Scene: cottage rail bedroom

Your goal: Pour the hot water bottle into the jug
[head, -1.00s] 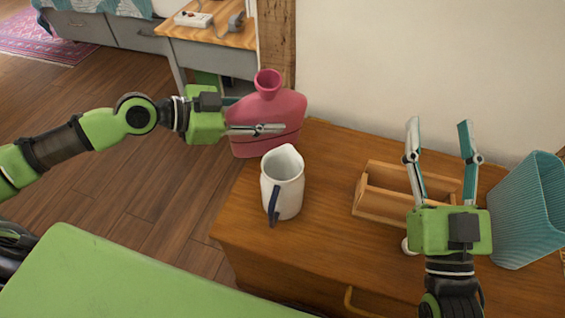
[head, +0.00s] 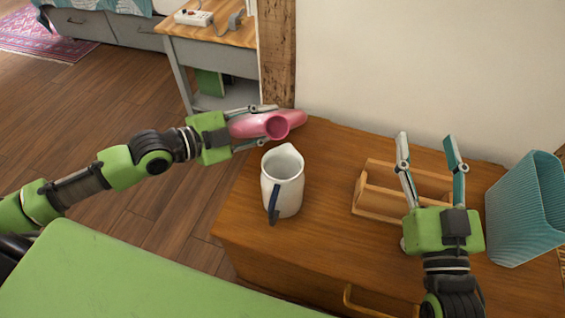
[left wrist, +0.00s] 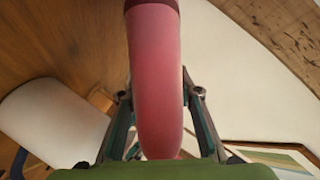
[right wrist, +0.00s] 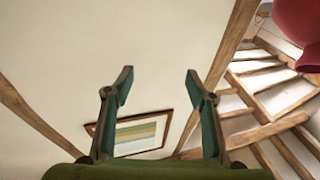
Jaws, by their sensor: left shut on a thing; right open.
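The pink hot water bottle (head: 292,119) is held in my left gripper (head: 262,125), with one finger on each side of it. It is tilted well over, with its open mouth (head: 277,126) facing the head camera, just behind and above the jug. In the left wrist view the bottle (left wrist: 155,85) stands edge-on between the fingers. The white jug (head: 284,182) with a dark blue handle stands upright on the dresser; its white body also shows in the left wrist view (left wrist: 50,122). No water is visible. My right gripper (head: 428,150) is open and empty over the wooden rack.
The wooden rack (head: 385,204) sits on the dresser top (head: 330,225), right of the jug. A ribbed teal bin (head: 525,210) stands at the right. The wall rises behind, with a wooden post (head: 277,60) near the bottle. A bedside table (head: 215,60) stands back left.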

